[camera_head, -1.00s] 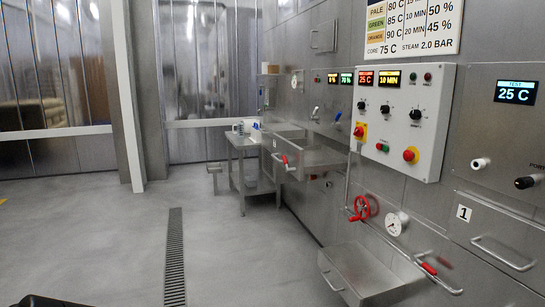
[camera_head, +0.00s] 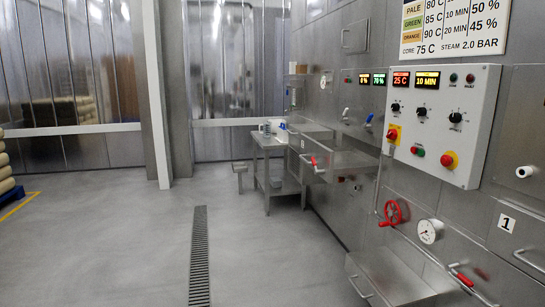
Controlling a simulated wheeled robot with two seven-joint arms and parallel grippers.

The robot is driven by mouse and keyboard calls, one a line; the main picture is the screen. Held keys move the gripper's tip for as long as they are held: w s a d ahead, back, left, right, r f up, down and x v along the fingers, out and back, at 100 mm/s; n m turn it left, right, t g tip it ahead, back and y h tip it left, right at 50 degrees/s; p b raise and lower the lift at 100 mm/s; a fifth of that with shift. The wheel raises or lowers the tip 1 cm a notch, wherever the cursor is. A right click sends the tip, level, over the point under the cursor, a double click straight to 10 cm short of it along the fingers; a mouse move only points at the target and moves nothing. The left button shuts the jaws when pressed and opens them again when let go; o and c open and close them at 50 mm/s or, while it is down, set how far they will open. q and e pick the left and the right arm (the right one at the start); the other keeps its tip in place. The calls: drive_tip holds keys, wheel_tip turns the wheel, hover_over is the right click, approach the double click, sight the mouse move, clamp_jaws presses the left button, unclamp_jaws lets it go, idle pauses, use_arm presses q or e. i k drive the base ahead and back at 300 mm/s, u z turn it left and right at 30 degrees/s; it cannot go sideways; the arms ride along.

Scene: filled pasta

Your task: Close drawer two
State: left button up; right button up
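A steel drawer (camera_head: 385,283) stands pulled out from the wall at the bottom of the head view, with its bar handle on its front at the left. Its lower part is cut off by the picture edge. I see no number on it. A second pulled-out steel drawer or tray (camera_head: 345,160) is farther along the wall, with a red-gripped lever beside it. A front marked 1 (camera_head: 507,223) is at the right edge, with a bar handle (camera_head: 530,262), and looks flush with the wall. I see no label 2. Neither gripper is in view.
A red valve wheel (camera_head: 392,213), a gauge (camera_head: 430,231) and a red-gripped pipe lever (camera_head: 463,278) stick out above the near drawer. A steel table (camera_head: 270,142) stands farther back. The floor at left is open, with a drain grate (camera_head: 199,255) and stacked sacks (camera_head: 4,168).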

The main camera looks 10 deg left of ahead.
sight(337, 161)
drive_tip(key=u, duration=0.6)
drive_tip(key=i, duration=1.9)
drive_tip(key=u, duration=0.2)
drive_tip(key=i, duration=2.15)
drive_tip(key=z, duration=1.7)
drive_tip(key=i, duration=1)
drive_tip(key=z, duration=0.75)
